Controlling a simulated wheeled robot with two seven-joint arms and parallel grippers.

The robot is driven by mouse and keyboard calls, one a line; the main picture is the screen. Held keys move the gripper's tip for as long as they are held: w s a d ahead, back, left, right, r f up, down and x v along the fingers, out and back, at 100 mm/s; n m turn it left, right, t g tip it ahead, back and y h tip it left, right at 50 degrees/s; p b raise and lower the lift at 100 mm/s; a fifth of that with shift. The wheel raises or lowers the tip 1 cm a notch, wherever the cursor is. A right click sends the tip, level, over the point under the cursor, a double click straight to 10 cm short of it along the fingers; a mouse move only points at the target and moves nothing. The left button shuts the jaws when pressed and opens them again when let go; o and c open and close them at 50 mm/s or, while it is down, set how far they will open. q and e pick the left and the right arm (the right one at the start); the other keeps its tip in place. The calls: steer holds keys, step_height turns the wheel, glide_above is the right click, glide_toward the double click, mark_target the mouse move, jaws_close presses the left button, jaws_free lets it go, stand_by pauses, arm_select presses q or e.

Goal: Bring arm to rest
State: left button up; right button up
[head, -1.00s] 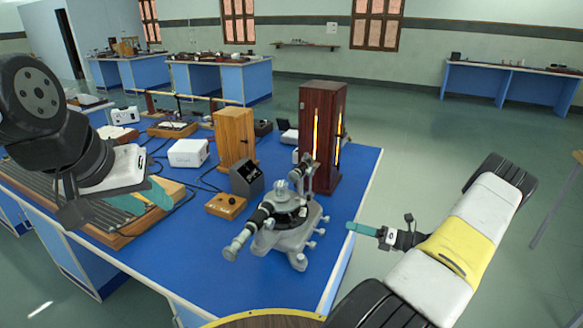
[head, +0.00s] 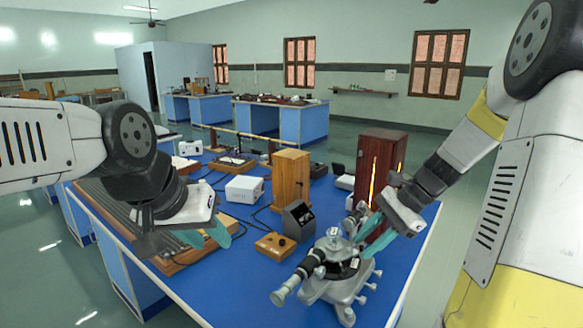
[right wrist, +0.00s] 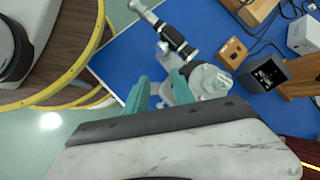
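My right arm comes in from the right in the head view. Its teal-fingered gripper (head: 368,232) is over the back right side of the grey spectrometer (head: 340,268). In the right wrist view the gripper (right wrist: 158,80) has its fingers apart with nothing held between them, and the spectrometer (right wrist: 212,80) lies just beyond; contact cannot be told. My left gripper (head: 205,238) hangs over the long wooden-edged board at the table's left, with its teal fingers apart and empty.
The blue table (head: 230,290) holds a dark wooden lamp box (head: 378,165), a lighter wooden box (head: 291,178), a white box (head: 244,189), a small black display unit (head: 298,220) and a wooden switch block (head: 275,245). Bare tabletop lies at the front left of the spectrometer.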

steer(key=s+a+r+n+t+h, duration=0.3)
steer(key=s+r+n+t+h, duration=0.2)
steer(key=s+r+n, duration=0.5)
steer(key=s+n, duration=0.3)
steer(key=shift+s+a+r+n+t, duration=0.2)
steer(key=shift+r+n+t, duration=0.1)
steer(key=shift+n, duration=0.1)
steer(key=shift+o, duration=0.4)
